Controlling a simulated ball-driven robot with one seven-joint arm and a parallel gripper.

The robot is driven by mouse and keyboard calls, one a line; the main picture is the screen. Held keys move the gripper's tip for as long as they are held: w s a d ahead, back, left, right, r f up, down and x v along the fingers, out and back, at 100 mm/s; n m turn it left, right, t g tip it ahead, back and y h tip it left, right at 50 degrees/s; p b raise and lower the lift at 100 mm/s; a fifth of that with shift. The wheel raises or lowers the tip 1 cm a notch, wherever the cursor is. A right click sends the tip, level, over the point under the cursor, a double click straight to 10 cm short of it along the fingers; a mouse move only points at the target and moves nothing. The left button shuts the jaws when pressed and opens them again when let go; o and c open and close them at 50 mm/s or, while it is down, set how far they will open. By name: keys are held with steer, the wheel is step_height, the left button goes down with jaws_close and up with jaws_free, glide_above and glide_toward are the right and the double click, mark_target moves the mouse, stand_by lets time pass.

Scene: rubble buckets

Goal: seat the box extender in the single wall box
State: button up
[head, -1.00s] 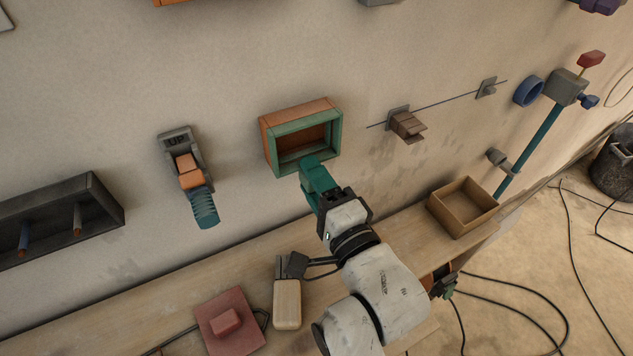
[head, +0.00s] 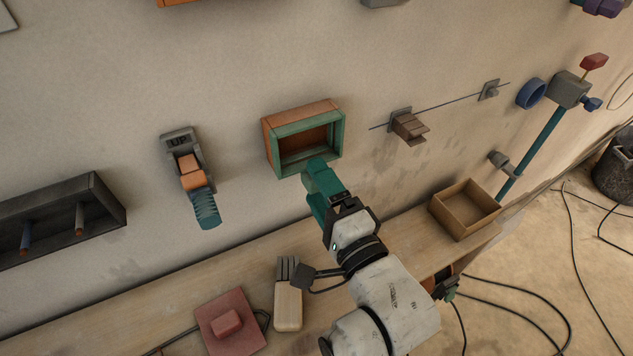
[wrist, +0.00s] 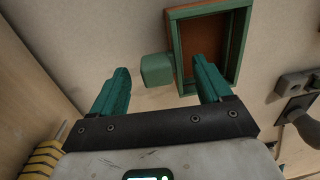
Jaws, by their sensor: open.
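The single wall box (head: 302,111) is an orange open box on the wall, in the upper middle of the head view. The box extender (head: 338,138), a green rectangular frame, sits at its front, lined up with its rim. I cannot tell whether any gap is left between them. The wrist view shows the extender (wrist: 178,54) with a green block (wrist: 157,69) beside its lower corner. My gripper (head: 318,180) is just below the box in the head view. In the wrist view its teal jaws (wrist: 161,74) are open, apart on either side of the block.
A grey fixture marked UP (head: 180,140) is on the wall to the left, and a brown knob (head: 408,127) to the right. A wooden tray (head: 440,217), a wood-handled brush (head: 288,305) and a red block (head: 228,322) lie on the shelf below.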

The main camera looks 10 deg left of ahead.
steer(key=v, duration=0.9)
steer(key=shift+s+b, duration=0.2)
steer(key=shift+b, duration=0.2)
steer(key=shift+d, duration=0.1)
